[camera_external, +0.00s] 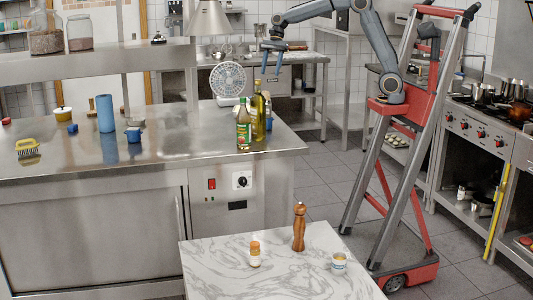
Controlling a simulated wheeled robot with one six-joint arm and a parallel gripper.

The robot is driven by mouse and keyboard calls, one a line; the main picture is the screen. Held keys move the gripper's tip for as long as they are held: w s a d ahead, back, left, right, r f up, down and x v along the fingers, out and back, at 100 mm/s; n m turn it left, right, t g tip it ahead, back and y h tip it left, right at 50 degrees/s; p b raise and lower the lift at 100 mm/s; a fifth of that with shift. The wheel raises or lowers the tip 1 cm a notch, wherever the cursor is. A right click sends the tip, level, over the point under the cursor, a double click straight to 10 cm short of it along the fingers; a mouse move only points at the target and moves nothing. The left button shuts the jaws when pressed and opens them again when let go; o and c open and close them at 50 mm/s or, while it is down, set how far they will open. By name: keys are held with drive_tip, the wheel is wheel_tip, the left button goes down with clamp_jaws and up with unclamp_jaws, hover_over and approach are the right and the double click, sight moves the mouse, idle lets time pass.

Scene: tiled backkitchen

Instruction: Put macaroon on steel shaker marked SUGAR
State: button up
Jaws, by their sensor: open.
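My gripper (271,70) hangs from the raised arm with its fingers pointing down. It is open, with nothing visible between the fingers, and in the picture it sits over the far steel bench, right of the white fan. I cannot make out a macaroon. I cannot read SUGAR on anything. A small pale container with an orange-brown top (254,254) stands upright on the marble table; I cannot tell what it is.
The marble table (215,262) also holds a wooden pepper mill (299,228) and a small tub (338,262). A stove (482,128) is at right. Tiled floor is clear between.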

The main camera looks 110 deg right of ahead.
drive_tip(key=shift+r, duration=0.2)
drive_tip(key=s+a+f+n+g+h, duration=0.1)
drive_tip(key=s+a+f+n+h, duration=0.2)
drive_tip(key=s+a+f+n, duration=1.8)
drive_tip(key=s+a+n, duration=0.1)
drive_tip(key=a+n, duration=0.1)
drive_tip(key=n, duration=0.4)
drive_tip(key=shift+f+g, duration=0.15)
drive_tip(key=shift+g, duration=0.25)
